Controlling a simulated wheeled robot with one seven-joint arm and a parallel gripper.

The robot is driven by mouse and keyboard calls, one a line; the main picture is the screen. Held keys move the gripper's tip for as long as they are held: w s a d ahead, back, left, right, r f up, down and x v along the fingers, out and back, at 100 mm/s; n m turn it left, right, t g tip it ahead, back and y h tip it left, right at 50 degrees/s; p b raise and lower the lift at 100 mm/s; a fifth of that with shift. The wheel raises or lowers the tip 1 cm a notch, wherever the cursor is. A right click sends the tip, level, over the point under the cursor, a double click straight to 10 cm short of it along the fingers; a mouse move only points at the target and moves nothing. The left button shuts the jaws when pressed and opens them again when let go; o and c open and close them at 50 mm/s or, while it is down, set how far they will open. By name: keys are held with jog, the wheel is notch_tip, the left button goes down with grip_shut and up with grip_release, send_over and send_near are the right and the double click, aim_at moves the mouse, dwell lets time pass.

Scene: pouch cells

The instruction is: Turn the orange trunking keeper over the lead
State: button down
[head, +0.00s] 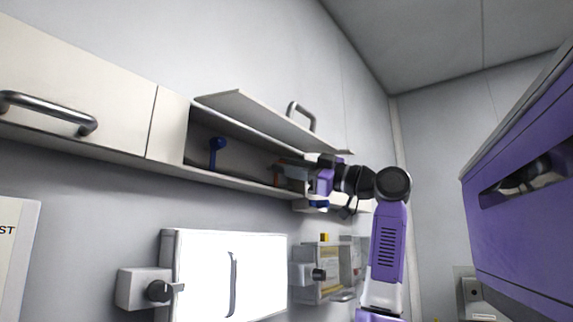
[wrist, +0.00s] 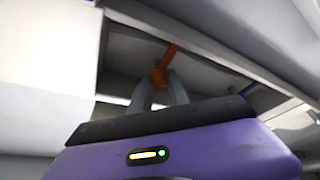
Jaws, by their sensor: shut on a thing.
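The orange trunking keeper (wrist: 160,76) shows in the wrist view as a short orange bar slanting up and right from a thicker orange end. My gripper (wrist: 160,88) has its two grey fingers closed on that lower end. In the head view my gripper (head: 296,174) reaches from the right into the open wall cabinet, under its raised flap. A small orange patch (head: 277,181) shows beside the fingers there; the rest is hidden. I cannot make out the lead in either view.
The raised flap (head: 270,125) with a metal handle hangs over my wrist. A blue knobbed piece (head: 216,152) stands inside the cabinet to the left. The cabinet's front edge (head: 235,180) runs just below. A white box (head: 235,272) is mounted lower on the wall.

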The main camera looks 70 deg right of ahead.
jog(key=shift+d+n, duration=0.1)
jog(key=shift+n, duration=0.8)
jog(key=shift+f+g+y, duration=0.1)
jog(key=shift+g+y, duration=0.2)
jog(key=c, duration=1.3)
grip_release()
jog(key=shift+d, duration=0.1)
jog(key=shift+o, duration=0.2)
jog(key=b+v, duration=0.2)
jog(key=v, duration=0.5)
jog(key=shift+s, duration=0.35)
jog(key=shift+f, duration=0.1)
